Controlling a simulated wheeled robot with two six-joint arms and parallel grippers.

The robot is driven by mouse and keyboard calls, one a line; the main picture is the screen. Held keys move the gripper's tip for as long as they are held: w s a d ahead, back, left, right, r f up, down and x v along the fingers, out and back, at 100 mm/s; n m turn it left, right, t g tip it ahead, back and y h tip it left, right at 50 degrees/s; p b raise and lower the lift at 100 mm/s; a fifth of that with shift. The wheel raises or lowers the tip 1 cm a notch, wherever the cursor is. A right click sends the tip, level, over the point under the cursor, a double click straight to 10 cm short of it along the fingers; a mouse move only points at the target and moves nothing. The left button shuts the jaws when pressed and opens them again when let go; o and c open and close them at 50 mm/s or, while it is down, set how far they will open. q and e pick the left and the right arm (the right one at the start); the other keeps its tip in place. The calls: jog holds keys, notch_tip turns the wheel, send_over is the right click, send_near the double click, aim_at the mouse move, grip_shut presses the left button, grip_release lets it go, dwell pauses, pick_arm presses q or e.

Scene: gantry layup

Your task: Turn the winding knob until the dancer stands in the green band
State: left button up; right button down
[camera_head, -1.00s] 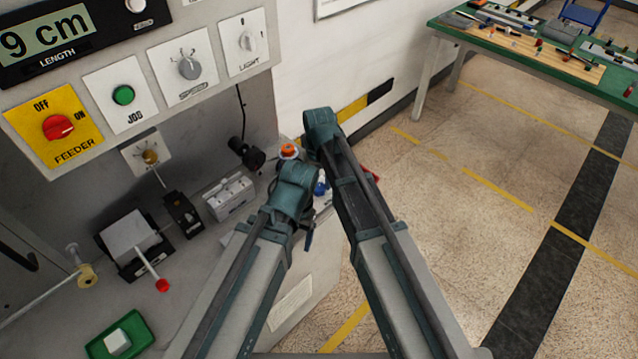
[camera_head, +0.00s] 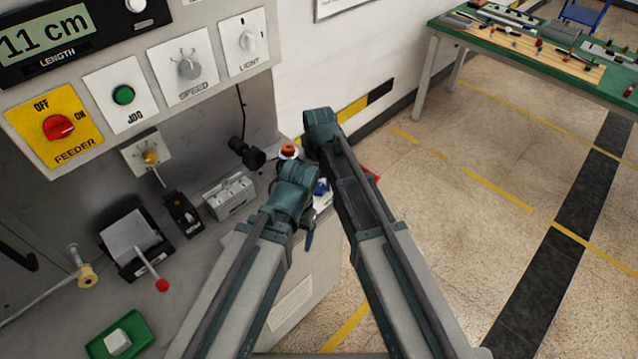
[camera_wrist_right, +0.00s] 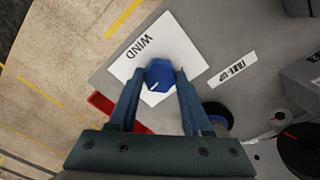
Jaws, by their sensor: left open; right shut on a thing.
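The blue winding knob (camera_wrist_right: 159,75) stands on a white plate marked WIND in the right wrist view. A white mark shows on its face. My right gripper (camera_wrist_right: 156,82) has one finger on each side of the knob and is shut on it. In the head view a small bit of blue (camera_head: 321,188) shows between my arms; the rest is hidden there. My left gripper (camera_head: 309,228) is open beside it, mostly hidden by its own wrist. I cannot make out the dancer or the green band in either view.
The length display (camera_head: 45,40) reads 11 cm. The red feeder switch (camera_head: 58,127), green jog button (camera_head: 123,95) and speed knob (camera_head: 189,66) are on the panel. A red-tipped lever (camera_head: 162,285) and a green tray (camera_head: 121,337) are at lower left. A workbench (camera_head: 540,50) stands far right.

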aim_at(319, 187)
jog(key=shift+c, duration=1.7)
grip_release()
jog(key=shift+r, duration=0.1)
notch_tip(319, 187, up, 14)
jog(key=p, duration=1.3)
jog(key=shift+f+p, duration=0.2)
jog(key=shift+p, duration=0.2)
